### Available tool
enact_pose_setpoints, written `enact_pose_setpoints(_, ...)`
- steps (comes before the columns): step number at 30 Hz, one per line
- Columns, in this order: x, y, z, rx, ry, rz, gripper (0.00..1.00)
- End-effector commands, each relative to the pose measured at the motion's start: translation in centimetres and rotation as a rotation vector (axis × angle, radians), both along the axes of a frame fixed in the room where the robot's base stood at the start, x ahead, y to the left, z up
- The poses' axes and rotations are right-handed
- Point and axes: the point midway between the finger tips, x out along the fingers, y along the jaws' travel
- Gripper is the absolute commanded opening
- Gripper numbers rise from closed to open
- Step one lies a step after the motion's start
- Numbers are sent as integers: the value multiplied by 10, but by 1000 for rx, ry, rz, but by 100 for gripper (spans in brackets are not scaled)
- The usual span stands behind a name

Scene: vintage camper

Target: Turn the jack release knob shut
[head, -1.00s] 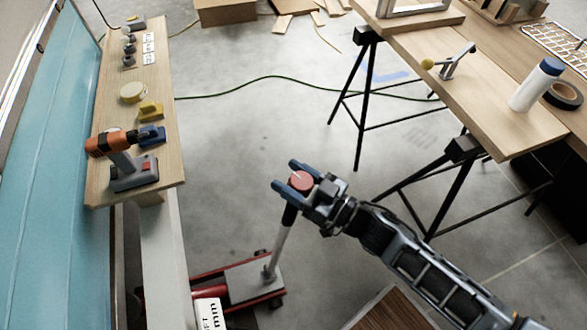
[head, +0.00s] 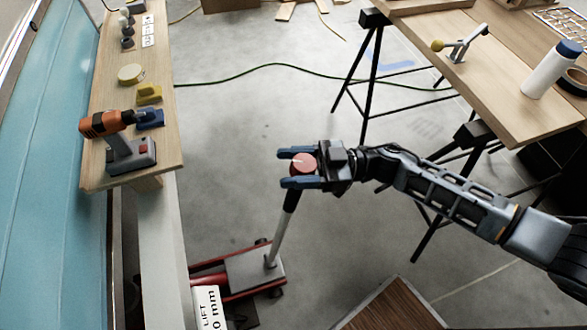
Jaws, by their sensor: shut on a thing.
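The jack release knob (head: 303,163) is a round red cap with a pale line on its top. It sits at the top of the jack's handle, which has a black grip (head: 291,200) and a grey shaft below. My gripper (head: 298,168) is shut on the knob, one blue-grey finger on each side, coming in from the right. The red and grey floor jack (head: 255,270) stands on the floor below, by the teal camper side. A white label (head: 208,308) with "LIFT" and "mm" on it covers part of the jack.
A wooden shelf (head: 112,95) along the camper holds an orange drill (head: 110,125) and small items. A trestle table (head: 490,75) with a white bottle (head: 551,70) stands at right. A green cable (head: 270,66) crosses the floor. A brown slatted board (head: 395,308) lies at lower right.

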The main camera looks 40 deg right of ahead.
Motion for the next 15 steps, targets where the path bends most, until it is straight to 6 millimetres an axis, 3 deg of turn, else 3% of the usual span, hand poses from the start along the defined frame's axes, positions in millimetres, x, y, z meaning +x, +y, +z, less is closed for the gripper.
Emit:
enact_pose_setpoints(1,-1,1,-7,-7,-8,45,28)
enact_pose_setpoints(15,-6,2,-4,-22,-54,327,28)
